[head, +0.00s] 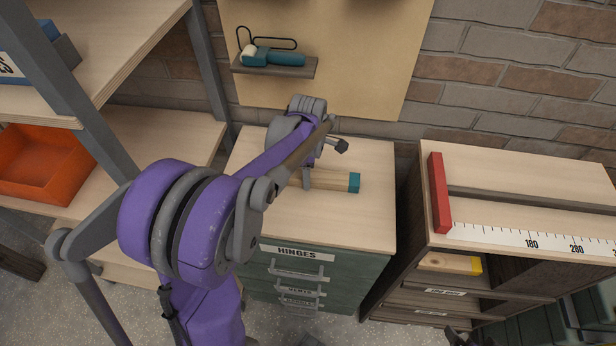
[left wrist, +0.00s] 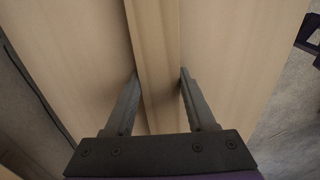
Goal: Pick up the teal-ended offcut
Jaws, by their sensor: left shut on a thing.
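The teal-ended offcut (head: 332,180) is a pale wood block lying along the top of the drawer cabinet. Its teal end points right, and part of its left side is hidden behind my arm. My left gripper (head: 306,179) is shut on the offcut, with a finger showing against its side. In the left wrist view the offcut (left wrist: 157,60) runs between the two dark fingers of my left gripper (left wrist: 160,82). I cannot tell if it is clear of the top.
The drawer cabinet's top (head: 368,225) is otherwise clear around the offcut. A wall shelf (head: 275,70) holds a teal-handled tool above it. An orange bin (head: 40,165) sits on the left rack. At right, a bench (head: 520,175) carries a red bar (head: 439,190) and a scale.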

